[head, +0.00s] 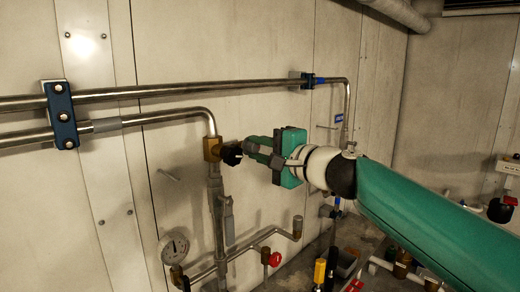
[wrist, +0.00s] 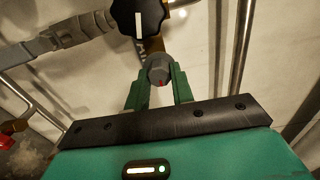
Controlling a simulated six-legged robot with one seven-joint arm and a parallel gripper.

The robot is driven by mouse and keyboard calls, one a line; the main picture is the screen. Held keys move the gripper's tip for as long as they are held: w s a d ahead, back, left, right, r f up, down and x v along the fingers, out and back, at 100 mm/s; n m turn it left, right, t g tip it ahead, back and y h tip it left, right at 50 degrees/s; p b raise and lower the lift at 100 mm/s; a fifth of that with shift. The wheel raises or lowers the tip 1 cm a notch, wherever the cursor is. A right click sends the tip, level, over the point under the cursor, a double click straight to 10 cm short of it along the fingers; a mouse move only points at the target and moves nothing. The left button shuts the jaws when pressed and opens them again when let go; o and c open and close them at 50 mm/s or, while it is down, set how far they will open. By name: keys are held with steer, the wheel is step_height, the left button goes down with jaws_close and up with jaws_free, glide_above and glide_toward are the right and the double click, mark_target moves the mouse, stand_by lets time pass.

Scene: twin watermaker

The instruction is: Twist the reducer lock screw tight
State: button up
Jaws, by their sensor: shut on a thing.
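The reducer lock screw, a small grey round knob with a red mark (wrist: 158,69), shows in the wrist view between my gripper's green fingertips (wrist: 160,76). My gripper is shut on it. A larger black lobed knob with a white stripe (wrist: 137,16) is just beyond it; the same black knob (head: 231,154) shows in the head view. It sits beside a brass fitting (head: 211,148) on the pipe. In the head view my gripper (head: 254,146) reaches in from the right, close to the black knob. The lock screw is not clearly visible there.
Steel pipes (head: 180,91) run along the pale wall panels, held by blue clamps (head: 60,114). Below are a round gauge (head: 174,247), a red knob (head: 275,259) and low pipework. A yellow-topped item (head: 320,270) stands under my arm. Open wall lies above the upper pipe.

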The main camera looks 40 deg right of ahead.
steer(key=o, duration=1)
steer(key=shift+s, duration=0.15)
steer(key=s, duration=1.3)
steer(key=shift+s+d, duration=0.2)
steer(key=shift+s, duration=0.1)
